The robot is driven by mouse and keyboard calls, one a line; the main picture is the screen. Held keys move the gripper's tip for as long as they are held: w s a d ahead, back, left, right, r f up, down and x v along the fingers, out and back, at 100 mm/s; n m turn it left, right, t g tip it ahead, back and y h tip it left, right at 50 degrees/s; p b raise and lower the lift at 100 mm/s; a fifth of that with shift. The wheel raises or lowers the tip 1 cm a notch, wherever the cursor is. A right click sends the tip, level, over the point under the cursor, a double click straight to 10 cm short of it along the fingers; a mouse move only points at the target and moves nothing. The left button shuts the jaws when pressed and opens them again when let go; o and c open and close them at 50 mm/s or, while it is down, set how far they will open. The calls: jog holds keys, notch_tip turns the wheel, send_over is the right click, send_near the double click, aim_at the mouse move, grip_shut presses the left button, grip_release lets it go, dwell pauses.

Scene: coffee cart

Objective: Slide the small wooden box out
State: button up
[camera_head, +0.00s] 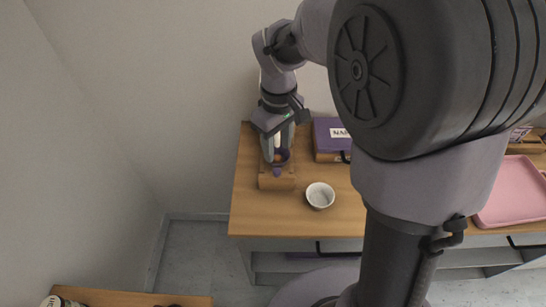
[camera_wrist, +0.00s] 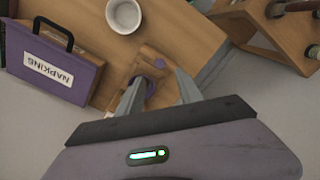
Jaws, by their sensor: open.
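The small wooden box (camera_head: 276,182) stands near the left end of the wooden counter, below my gripper (camera_head: 278,155). A small purple part shows at its front. In the wrist view the wooden box (camera_wrist: 150,56) lies between and beyond the fingertips of my gripper (camera_wrist: 158,84), with purple parts on it. My gripper is open, fingers pointing down, one on each side of the purple part. I cannot tell whether the fingers touch the box. My fingers hide part of the box.
A white cup (camera_head: 320,195) stands right of the box, near the counter's front edge. A purple and wood napkin box (camera_head: 329,138) with a black handle stands behind it. A wooden rack (camera_wrist: 266,22) shows in the wrist view. A pink tray (camera_head: 512,190) lies far right.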

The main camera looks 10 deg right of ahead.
aim_at(277, 170)
notch_tip(277, 170, down, 8)
jog(key=b, duration=0.3)
jog(key=shift+f, duration=0.25)
grip_shut()
dwell(1.0)
